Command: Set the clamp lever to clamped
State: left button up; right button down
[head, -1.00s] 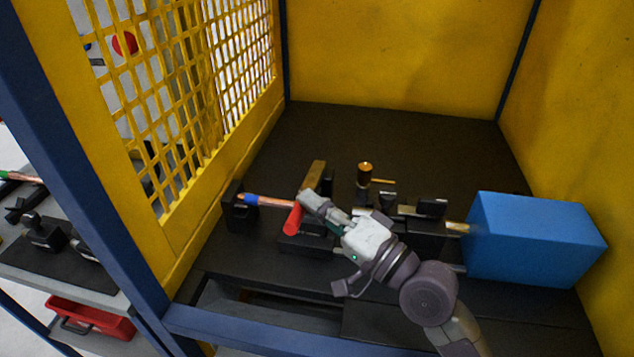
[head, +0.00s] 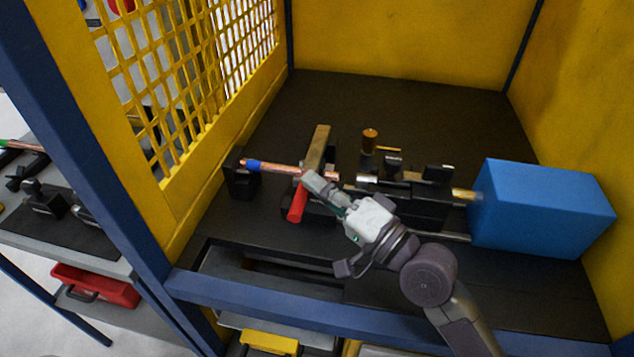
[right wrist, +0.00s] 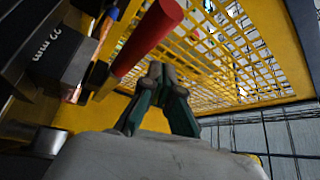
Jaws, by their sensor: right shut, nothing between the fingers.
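The clamp lever's red handle (head: 298,204) sticks out toward the front of the fixture, tilted downward. It also shows large in the right wrist view (right wrist: 148,38). The copper tube (head: 283,168), with a blue band near its left end, lies level across the fixture. My right gripper (head: 311,178) is shut and empty, with its fingertips right by the top of the red handle. In the right wrist view its fingertips (right wrist: 160,72) are together just below the handle; I cannot tell whether they touch it. The lever's pivot is partly hidden. My left gripper is not in view.
A blue box (head: 543,207) stands at the right of the fixture. A black end block (head: 241,178) marked "22 mm" is at the left. A yellow mesh wall (head: 190,80) closes the left side. The dark table behind the fixture is clear.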

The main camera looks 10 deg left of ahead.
notch_tip(320, 180, up, 10)
dwell(0.5)
jog(key=shift+r, duration=0.1)
